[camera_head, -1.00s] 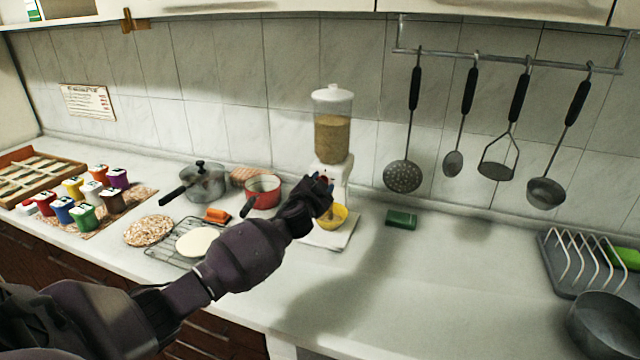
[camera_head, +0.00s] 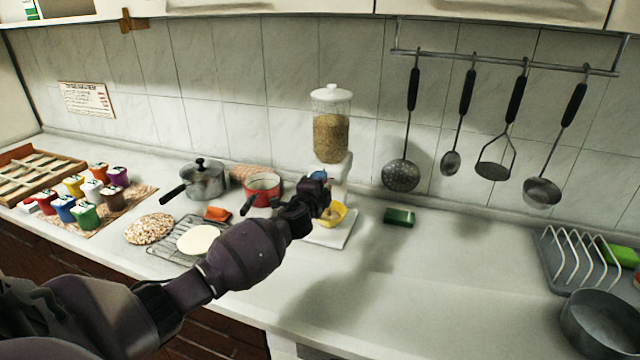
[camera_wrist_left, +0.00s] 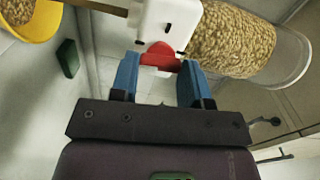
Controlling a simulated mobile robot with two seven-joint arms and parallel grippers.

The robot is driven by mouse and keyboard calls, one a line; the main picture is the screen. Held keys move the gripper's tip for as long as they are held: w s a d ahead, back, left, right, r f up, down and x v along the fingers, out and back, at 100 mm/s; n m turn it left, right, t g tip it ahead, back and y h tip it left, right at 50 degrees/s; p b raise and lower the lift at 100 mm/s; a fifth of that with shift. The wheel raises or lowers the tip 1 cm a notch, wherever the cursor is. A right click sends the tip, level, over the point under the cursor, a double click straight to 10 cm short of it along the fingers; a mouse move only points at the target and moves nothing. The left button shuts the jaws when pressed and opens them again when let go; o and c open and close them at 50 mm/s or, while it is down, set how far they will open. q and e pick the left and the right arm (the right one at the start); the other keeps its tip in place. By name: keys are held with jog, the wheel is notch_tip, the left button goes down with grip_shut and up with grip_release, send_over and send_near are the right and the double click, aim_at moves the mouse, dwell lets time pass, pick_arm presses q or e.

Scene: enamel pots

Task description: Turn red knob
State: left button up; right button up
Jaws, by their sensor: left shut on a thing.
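The dispenser (camera_head: 331,128) stands against the back wall with a clear container of grain on a white body. Its red knob (camera_wrist_left: 160,57) shows in the left wrist view on the white body (camera_wrist_left: 168,22). My left gripper (camera_head: 322,184) is at the front of the dispenser. In the left wrist view its blue fingers (camera_wrist_left: 158,72) stand on either side of the red knob and are shut on it. The head view hides the knob behind the gripper. A yellow bowl (camera_head: 336,212) sits below the dispenser. My right gripper is not in view.
A red pot (camera_head: 264,188) and a grey lidded pot (camera_head: 205,180) stand left of the dispenser. A green sponge (camera_head: 399,217) lies to its right. A dish rack (camera_head: 575,262) and a grey pan (camera_head: 600,322) are at far right. The counter's middle right is clear.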

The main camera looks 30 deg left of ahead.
pick_arm(q)
jog(key=shift+m, duration=0.5)
jog(key=o, duration=0.9)
jog(key=v, duration=1.1)
jog(key=shift+d, duration=0.1)
jog(key=shift+w, duration=0.1)
dwell(0.5)
